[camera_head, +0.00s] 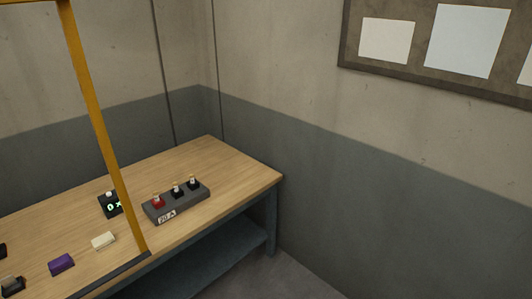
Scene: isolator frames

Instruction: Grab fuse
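A dark grey block (178,204) with a white "20 A" label (167,217) sits on the wooden table. Three small upright pieces stand on it in a row: one with a red base (158,203) and two with black bases (177,192), (193,184). Each has a pale top that looks like a fuse, but they are too small to tell for sure. My gripper is not in view.
A yellow frame post (95,125) rises in front of the table (225,165). Left of the block are a black device with a green display (108,207), a cream block (103,240), a purple block (61,263) and a dark piece (12,285). The table's right end is clear.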

